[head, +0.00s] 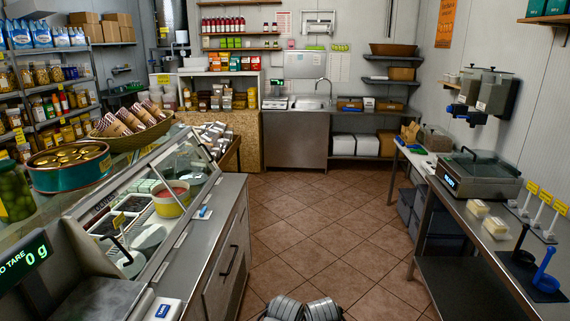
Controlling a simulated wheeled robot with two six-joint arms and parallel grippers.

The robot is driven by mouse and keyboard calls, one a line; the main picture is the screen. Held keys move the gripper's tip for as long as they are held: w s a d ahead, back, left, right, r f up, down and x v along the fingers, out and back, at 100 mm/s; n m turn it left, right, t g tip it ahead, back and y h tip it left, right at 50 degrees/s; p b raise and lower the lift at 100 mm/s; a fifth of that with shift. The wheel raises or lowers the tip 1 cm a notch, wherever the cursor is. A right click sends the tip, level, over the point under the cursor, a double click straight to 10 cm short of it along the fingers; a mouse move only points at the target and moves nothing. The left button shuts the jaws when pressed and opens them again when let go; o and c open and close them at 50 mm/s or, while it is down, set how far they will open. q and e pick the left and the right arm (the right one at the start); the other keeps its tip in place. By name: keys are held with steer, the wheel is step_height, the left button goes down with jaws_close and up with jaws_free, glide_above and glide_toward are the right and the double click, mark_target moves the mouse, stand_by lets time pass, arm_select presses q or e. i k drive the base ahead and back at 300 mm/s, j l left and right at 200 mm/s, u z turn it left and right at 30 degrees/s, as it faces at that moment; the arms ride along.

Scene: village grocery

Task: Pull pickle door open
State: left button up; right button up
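No door marked for pickles can be made out. The counter on the left has a cabinet front (217,284) with a dark bar handle (229,262), and it looks closed. A large jar of green pickles (14,192) stands on top of the counter at the far left edge. Above the cabinet is a glass display case (180,160) holding several tubs and trays, one of them a yellow tub (171,203).
The tiled floor (318,220) is clear between the left counter and the right steel table (468,220). The right table carries a scale-like machine (475,175) and a blue-handled tool (544,275). A sink unit (297,140) stands at the back wall.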

mark_target(159, 158)
steer(key=i, duration=3.25)
steer(key=u, duration=0.15)
